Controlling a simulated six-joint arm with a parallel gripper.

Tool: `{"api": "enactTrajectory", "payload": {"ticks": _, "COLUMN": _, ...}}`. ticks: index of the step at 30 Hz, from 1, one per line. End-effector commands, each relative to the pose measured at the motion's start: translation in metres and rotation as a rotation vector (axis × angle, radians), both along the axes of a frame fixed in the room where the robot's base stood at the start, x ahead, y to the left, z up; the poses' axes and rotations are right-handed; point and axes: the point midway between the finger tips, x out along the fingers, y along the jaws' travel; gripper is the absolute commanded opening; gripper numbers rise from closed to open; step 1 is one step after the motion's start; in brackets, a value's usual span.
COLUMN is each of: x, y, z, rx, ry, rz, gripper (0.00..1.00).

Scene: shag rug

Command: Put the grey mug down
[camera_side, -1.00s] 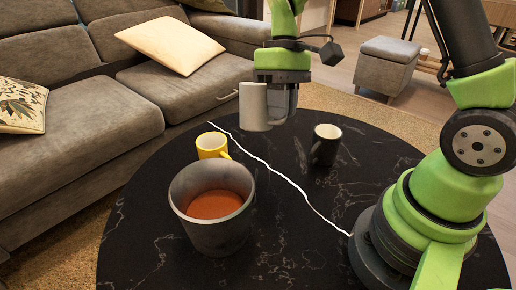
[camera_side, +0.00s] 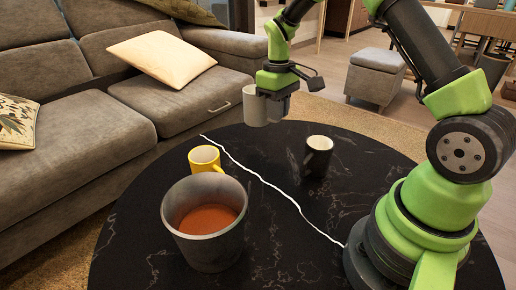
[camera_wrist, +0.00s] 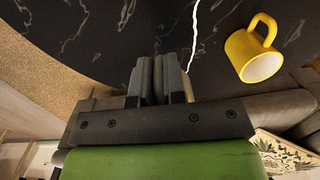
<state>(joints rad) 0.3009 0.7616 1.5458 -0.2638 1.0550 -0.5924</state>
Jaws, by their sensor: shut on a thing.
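The grey mug (camera_side: 254,106) is upright in the side view, near the far edge of the black table (camera_side: 280,240). My gripper (camera_side: 272,98) is shut on it from the right. The mug appears to be held above the tabletop, but its exact height is hard to tell. In the wrist view, my gripper's fingers (camera_wrist: 160,70) are close together; the mug is mostly or wholly hidden there.
A yellow mug (camera_side: 204,160) and a grey pot (camera_side: 207,242) with reddish contents stand left of the white line (camera_side: 265,180). A black mug (camera_side: 318,158) stands right of it. Tabletop between the line and the black mug is clear.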

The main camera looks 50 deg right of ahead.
Motion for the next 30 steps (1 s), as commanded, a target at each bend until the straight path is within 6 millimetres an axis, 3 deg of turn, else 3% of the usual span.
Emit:
{"api": "enactTrajectory", "payload": {"ticks": 4, "x": 0.006, "y": -0.015, "z": -0.021, "rx": -0.033, "ry": -0.019, "rz": 0.007, "gripper": 0.0}}
{"api": "enactTrajectory", "payload": {"ticks": 9, "x": 0.007, "y": -0.015, "z": -0.052, "rx": -0.035, "ry": -0.021, "rz": 0.008, "gripper": 0.0}}
{"api": "enactTrajectory", "payload": {"ticks": 21, "x": 0.007, "y": -0.015, "z": -0.102, "rx": -0.034, "ry": -0.024, "rz": 0.007, "gripper": 0.0}}
{"api": "enactTrajectory", "payload": {"ticks": 30, "x": 0.007, "y": -0.015, "z": -0.105, "rx": -0.035, "ry": -0.025, "rz": 0.007, "gripper": 0.0}}
